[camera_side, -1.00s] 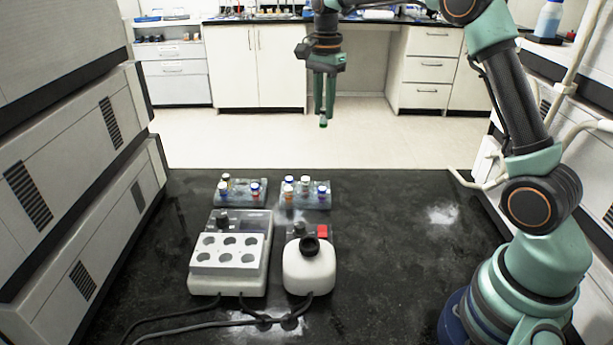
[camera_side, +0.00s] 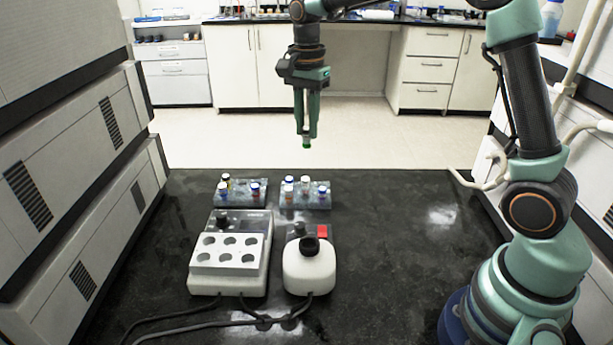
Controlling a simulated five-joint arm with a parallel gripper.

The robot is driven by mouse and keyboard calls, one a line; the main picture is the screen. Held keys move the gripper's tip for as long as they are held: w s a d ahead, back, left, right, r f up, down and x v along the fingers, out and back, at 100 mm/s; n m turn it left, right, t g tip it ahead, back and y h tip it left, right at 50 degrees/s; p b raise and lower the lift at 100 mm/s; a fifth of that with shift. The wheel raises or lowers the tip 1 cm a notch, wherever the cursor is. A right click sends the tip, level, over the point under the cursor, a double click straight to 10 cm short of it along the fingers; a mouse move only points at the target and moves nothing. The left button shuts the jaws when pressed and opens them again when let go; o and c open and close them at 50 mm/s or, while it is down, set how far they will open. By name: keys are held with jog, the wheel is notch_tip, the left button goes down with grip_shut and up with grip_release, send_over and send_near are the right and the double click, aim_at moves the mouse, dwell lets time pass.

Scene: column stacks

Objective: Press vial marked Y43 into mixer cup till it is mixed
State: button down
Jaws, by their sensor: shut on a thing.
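Any marking on the vial is too small to read. The mixer (camera_side: 309,268) is a white rounded body at the middle of the bench, with a dark cup (camera_side: 309,246) on top. The gripper and vial are well apart from the cup, higher in the picture.
A white block with several round holes (camera_side: 228,253) stands left of the mixer. Two racks, left (camera_side: 240,200) and right (camera_side: 318,202), hold several capped vials behind. A red switch (camera_side: 322,231) is beside the mixer. Cables lie in front; the right of the bench is clear.

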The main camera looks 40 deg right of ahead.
jog(key=shift+s+a+f+n, duration=0.65)
jog(key=shift+s+a+f, duration=0.8)
jog(key=shift+s+a, duration=0.75)
jog(key=shift+s+a+f+n, duration=0.7)
jog(key=shift+s+a+f, duration=0.7)
jog(key=shift+s+a, duration=0.8)
jog(key=shift+s+a+f+n, duration=0.65)
jog(key=shift+s+a+f, duration=0.8)
jog(key=shift+s+a, duration=0.75)
jog(key=shift+s+d+f, duration=0.1)
jog(key=shift+d+f, duration=0.05)
jog(key=shift+f, duration=0.5)
jog(key=shift+s+d+f, duration=0.1)
jog(key=shift+d+f, duration=0.05)
jog(key=shift+f, duration=0.45)
notch_tip(320, 180, up, 6)
